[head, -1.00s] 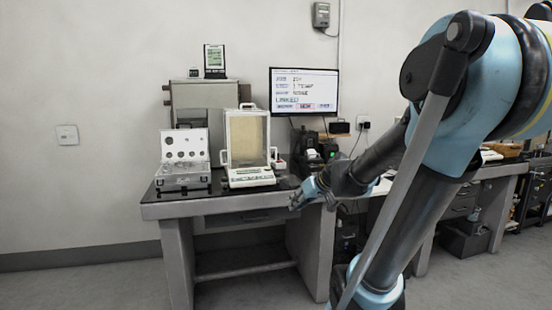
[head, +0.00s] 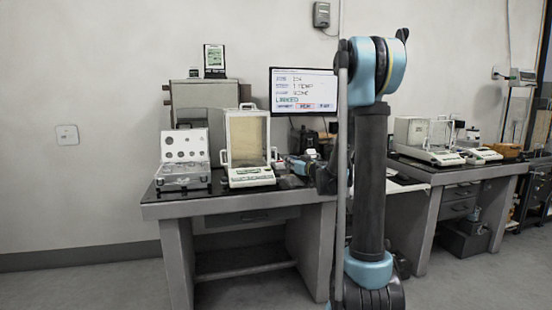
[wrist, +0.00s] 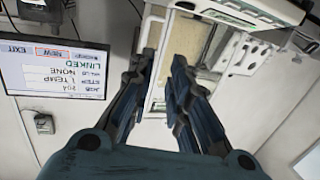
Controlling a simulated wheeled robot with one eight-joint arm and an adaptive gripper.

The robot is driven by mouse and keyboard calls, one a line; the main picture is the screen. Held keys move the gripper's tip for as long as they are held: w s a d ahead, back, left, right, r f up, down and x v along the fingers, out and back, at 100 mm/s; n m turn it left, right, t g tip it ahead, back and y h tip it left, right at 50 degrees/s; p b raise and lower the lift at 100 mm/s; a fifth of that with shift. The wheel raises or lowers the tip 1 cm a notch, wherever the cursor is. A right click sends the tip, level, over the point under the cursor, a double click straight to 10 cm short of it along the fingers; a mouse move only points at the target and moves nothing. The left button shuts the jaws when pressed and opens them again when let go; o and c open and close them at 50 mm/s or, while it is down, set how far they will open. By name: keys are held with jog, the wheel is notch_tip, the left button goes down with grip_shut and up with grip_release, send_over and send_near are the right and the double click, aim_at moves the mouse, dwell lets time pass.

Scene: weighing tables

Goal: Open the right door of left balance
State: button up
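The left balance (head: 248,140) is a white weighing cabinet with clear panes and a beige back, standing upright on the left table. Its right side carries a white handle (head: 274,155); I see no clear gap at the right door. My gripper (head: 287,164) is just right of the balance at about handle height, partly hidden by my arm. In the wrist view, which is upside down, my gripper (wrist: 163,57) has its two dark blue fingers apart with nothing clearly held. The balance (wrist: 200,42) lies beyond the fingertips. Whether a finger touches the door or handle cannot be told.
An open case of weights (head: 184,160) sits left of the balance. A monitor (head: 303,90) hangs behind, also in the wrist view (wrist: 55,70).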

aim_at(276, 158)
jog(key=shift+t, duration=0.5)
jog(key=x, duration=0.6)
jog(key=d+x, duration=0.1)
jog(key=x, duration=0.5)
jog(key=w+d+f+x, duration=0.1)
jog(key=x, duration=0.6)
jog(key=shift+w, duration=0.2)
grip_shut()
